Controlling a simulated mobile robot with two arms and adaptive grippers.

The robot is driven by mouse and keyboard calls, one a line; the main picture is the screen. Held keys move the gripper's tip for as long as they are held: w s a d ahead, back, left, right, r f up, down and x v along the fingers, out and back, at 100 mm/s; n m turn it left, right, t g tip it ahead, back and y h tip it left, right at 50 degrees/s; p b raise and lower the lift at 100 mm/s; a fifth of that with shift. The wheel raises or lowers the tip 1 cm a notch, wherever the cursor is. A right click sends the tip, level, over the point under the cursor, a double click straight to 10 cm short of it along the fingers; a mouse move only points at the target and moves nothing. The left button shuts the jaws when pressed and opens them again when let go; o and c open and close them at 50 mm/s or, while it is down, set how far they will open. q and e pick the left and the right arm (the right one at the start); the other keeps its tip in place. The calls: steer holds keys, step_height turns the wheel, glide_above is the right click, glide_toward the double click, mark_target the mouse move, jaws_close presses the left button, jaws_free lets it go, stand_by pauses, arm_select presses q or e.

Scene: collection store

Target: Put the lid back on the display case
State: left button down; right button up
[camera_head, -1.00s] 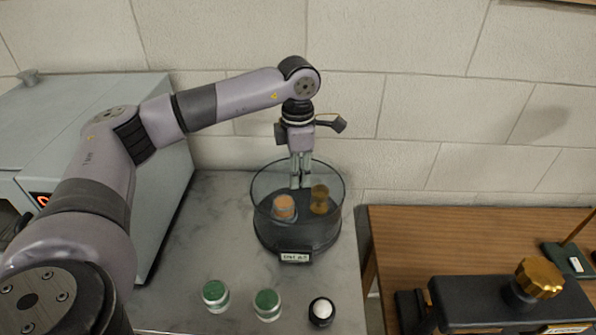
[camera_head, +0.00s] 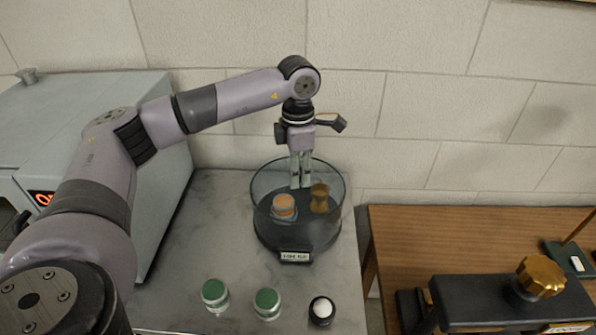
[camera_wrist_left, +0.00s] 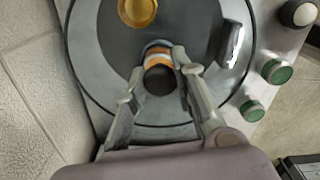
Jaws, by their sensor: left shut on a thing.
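The display case (camera_head: 275,237) is a round dark base with clear glass sides and a small label plate at its front. It stands on the grey counter. My left gripper (camera_head: 300,184) points straight down over the middle of the case's top. In the left wrist view its fingers (camera_wrist_left: 158,78) are on either side of a dark round part that looks like the knob of the clear lid. The lid's edge is hard to tell from the glass. An orange-banded jar (camera_head: 284,207) and a brass piece (camera_head: 320,198) stand inside the case. My right gripper does not show.
Two green-topped jars (camera_head: 215,293) (camera_head: 267,302) and a black holder with a white ball (camera_head: 321,309) stand in front of the case. A grey machine (camera_head: 165,130) is at the left. A wooden table (camera_head: 420,235) with a gold-knobbed device (camera_head: 480,295) is at the right.

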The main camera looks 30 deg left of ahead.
arm_select(q)
steer(key=c, duration=1.2)
jaws_free()
steer(key=shift+c, duration=0.2)
steer(key=shift+o, duration=0.4)
steer(key=o, duration=0.4)
steer(key=shift+r+p, duration=2.3)
steer(key=shift+r, duration=1.25)
steer(key=shift+c, duration=0.4)
